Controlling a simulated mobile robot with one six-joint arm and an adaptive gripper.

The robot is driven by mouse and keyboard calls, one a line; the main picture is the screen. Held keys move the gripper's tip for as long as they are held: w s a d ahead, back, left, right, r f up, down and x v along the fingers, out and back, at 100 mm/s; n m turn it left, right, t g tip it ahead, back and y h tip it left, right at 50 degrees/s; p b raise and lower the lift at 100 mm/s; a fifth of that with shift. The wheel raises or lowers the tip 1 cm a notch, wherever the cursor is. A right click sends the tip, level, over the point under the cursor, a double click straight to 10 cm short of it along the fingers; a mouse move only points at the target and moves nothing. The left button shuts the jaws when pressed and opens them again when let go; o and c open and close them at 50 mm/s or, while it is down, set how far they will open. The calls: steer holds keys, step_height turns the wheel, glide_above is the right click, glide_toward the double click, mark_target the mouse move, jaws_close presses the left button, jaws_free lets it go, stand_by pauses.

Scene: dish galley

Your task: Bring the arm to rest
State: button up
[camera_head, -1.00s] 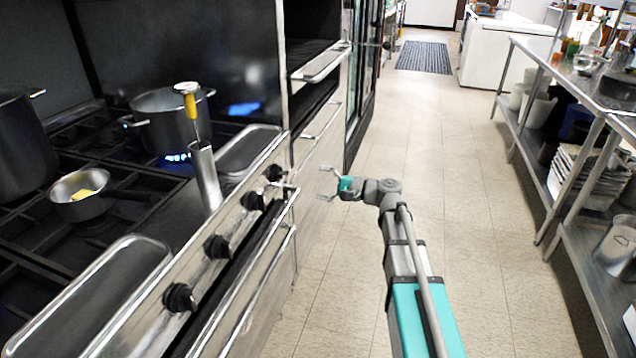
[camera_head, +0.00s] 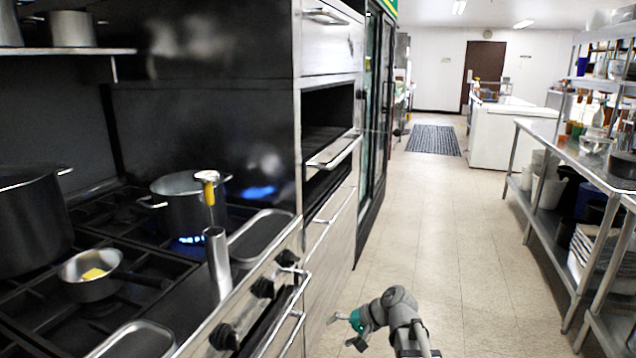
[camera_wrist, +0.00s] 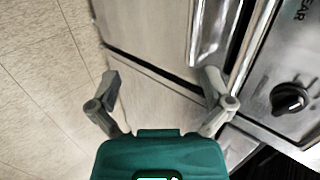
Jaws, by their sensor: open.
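My gripper (camera_head: 343,332) is low in the head view, right of the stove front and above the tiled floor. Its fingers point left toward the stove's steel front. In the wrist view my gripper (camera_wrist: 163,85) has its two grey fingers spread wide, with nothing between them. Behind the fingers are the steel front panel (camera_wrist: 150,75), a handle bar and a black knob (camera_wrist: 290,98). I cannot tell how far the fingertips are from the handle.
The stove (camera_head: 150,245) holds a small pan (camera_head: 90,288) with something yellow in it, a larger pot (camera_head: 188,208) over a blue flame, and a metal cylinder (camera_head: 218,262) with a yellow-handled tool. A steel shelf table (camera_head: 560,150) stands at right. The aisle floor (camera_head: 440,230) between is clear.

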steer(key=s+d+f+n+g+h, duration=0.25)
steer(key=s+d+f+h, duration=0.25)
steer(key=s+d+h, duration=0.6)
step_height(320, 180, up, 27)
steer(key=y+p, duration=0.1)
steer(key=p, duration=2.7)
steer(key=shift+s+d+n, duration=0.2)
steer(key=shift+d+n, duration=0.1)
steer(key=shift+n, duration=0.15)
